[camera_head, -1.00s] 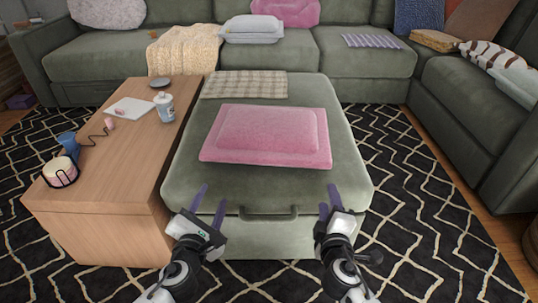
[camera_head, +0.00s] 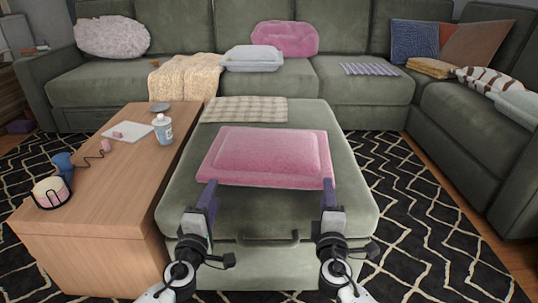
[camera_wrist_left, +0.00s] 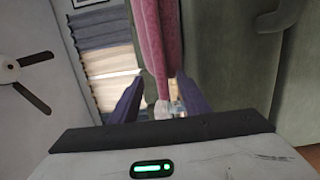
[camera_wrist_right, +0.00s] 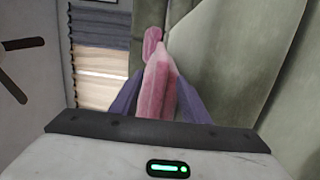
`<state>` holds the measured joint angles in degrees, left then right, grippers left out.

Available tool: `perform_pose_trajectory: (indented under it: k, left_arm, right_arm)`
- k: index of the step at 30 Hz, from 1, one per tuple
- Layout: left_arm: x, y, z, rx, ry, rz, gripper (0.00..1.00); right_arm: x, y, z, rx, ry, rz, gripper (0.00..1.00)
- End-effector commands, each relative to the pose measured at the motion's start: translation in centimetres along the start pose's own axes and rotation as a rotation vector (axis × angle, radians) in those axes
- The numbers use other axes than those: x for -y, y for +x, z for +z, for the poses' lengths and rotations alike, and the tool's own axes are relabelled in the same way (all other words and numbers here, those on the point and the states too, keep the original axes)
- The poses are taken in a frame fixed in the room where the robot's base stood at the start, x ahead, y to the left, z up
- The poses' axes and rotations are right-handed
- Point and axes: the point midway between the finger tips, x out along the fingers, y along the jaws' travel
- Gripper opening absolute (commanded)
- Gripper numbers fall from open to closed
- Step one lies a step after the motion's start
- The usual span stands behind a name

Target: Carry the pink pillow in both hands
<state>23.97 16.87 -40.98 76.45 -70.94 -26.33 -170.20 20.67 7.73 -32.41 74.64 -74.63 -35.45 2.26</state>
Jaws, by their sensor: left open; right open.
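The pink pillow (camera_head: 268,155) lies flat on the green ottoman (camera_head: 350,215), near its middle. My left gripper (camera_head: 207,190) is at the pillow's front left corner, and my right gripper (camera_head: 328,188) is at its front right corner. Both are open. In the left wrist view the pillow's edge (camera_wrist_left: 152,50) runs up between the spread purple fingers (camera_wrist_left: 156,92). In the right wrist view its edge (camera_wrist_right: 158,85) stands between the fingers (camera_wrist_right: 160,98). Whether the fingers touch the pillow cannot be told.
A wooden table (camera_head: 110,215) with a bottle (camera_head: 162,129), a jar (camera_head: 52,192) and small items stands against the ottoman's left side. A plaid cloth (camera_head: 245,109) lies behind the pillow. Another pink pillow (camera_head: 285,39) rests on the green sectional (camera_head: 365,85). Patterned rug lies to the right.

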Motion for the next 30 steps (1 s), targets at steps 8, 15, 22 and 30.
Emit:
perform_pose_trajectory:
  k: [8,15,22,30]
  left_arm:
    - [-0.7,2.0,0.2,-0.001,-0.006,0.015,0.42]
    - [-0.1,4.5,0.0,0.001,0.006,-0.001,0.42]
    - [0.1,6.8,0.2,0.003,0.002,-0.002,0.42]
    - [-0.1,7.7,0.0,0.001,0.0,0.001,0.42]
  right_arm:
    - [-0.1,1.8,0.0,0.001,-0.002,0.002,0.42]
    - [-0.1,4.5,-0.1,0.0,-0.003,0.001,0.42]
    - [0.0,6.8,0.0,0.0,-0.002,0.0,0.42]
    - [0.0,7.7,0.0,-0.001,0.0,0.0,0.42]
